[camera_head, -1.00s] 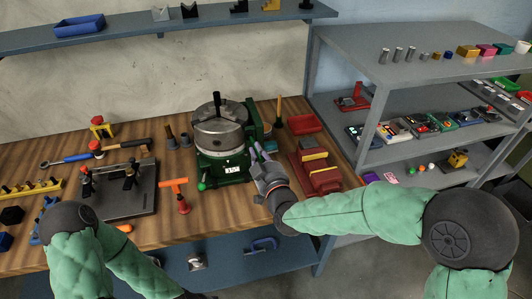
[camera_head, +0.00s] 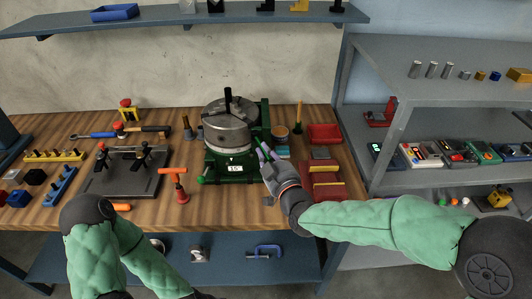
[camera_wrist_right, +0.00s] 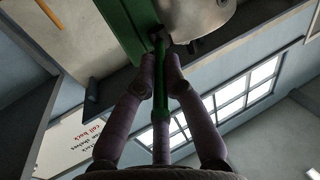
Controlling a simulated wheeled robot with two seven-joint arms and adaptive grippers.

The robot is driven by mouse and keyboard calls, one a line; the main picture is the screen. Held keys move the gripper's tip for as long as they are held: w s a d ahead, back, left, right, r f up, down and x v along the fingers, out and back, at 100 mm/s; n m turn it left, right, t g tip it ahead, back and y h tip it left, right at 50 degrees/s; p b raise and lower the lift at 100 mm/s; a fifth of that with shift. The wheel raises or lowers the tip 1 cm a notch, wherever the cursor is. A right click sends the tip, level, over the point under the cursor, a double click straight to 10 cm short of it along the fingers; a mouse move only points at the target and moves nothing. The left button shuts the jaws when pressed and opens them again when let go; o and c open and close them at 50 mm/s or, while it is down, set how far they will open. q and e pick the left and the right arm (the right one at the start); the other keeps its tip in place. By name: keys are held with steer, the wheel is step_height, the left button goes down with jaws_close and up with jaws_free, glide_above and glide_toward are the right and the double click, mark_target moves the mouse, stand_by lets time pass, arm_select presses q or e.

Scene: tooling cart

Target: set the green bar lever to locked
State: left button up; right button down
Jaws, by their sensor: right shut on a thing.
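The green bar lever (camera_head: 262,150) is at the right side of a green-based machine (camera_head: 232,172) with a grey round chuck (camera_head: 226,138) on top. Part of the lever is hidden by the fingers. My left arm is at the lower left of the head view, but its gripper does not show.
A red vise-like block (camera_head: 322,178) and red tray (camera_head: 325,134) stand right of my right gripper. A red T-handled tool (camera_head: 175,185) and dark fixture plate (camera_head: 130,180) are at left. A grey shelf unit (camera_head: 440,95) borders the bench (camera_head: 230,212) on the right.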

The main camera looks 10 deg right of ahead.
steer(key=c, duration=1.3)
jaws_free()
steer(key=v, duration=1.2)
steer(key=shift+d, duration=0.1)
